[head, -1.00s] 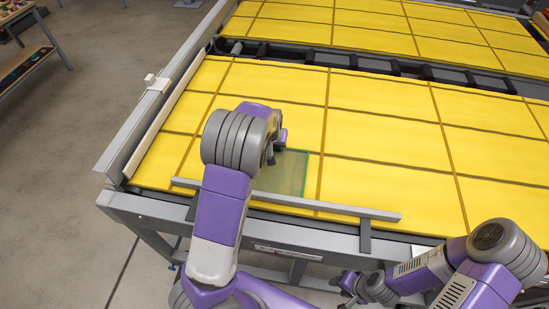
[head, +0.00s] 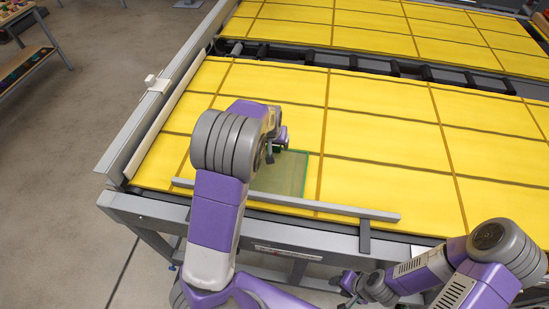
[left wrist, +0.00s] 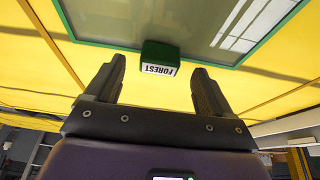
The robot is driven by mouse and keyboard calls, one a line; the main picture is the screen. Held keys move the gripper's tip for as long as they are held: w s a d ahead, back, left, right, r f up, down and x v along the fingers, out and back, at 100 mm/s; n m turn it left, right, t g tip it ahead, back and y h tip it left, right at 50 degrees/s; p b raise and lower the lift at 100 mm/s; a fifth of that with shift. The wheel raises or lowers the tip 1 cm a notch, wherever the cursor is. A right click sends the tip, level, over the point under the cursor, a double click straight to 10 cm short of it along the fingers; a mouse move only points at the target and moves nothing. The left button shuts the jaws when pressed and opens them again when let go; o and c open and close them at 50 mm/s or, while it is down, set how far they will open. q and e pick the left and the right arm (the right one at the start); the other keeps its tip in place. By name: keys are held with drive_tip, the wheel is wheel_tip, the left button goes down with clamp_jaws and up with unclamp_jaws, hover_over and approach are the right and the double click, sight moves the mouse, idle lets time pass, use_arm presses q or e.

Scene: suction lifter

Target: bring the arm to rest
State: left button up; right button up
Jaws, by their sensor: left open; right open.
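My left gripper (head: 277,148) is over the near left part of the yellow table, largely hidden by its own wrist in the head view. In the left wrist view its two fingers (left wrist: 158,68) are spread, with nothing clamped between them. Beyond the fingertips is a green block (left wrist: 160,54) with a white label reading FOREST, at the edge of a green-framed glass pane (left wrist: 160,22). The pane (head: 285,175) lies on the table in the head view, partly covered by my left arm. My right gripper (head: 349,283) is open and empty, low in front of the table.
The yellow table (head: 370,135) has a grid of brown lines. A grey bar (head: 330,209) runs along its near edge, and a raised rail (head: 165,95) borders its left side. A dark gap separates a second yellow surface (head: 370,32). Open floor lies left.

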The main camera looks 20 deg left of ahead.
use_arm(q)
drive_tip(key=shift+p+v, duration=0.3)
drive_tip(key=shift+v, duration=1.85)
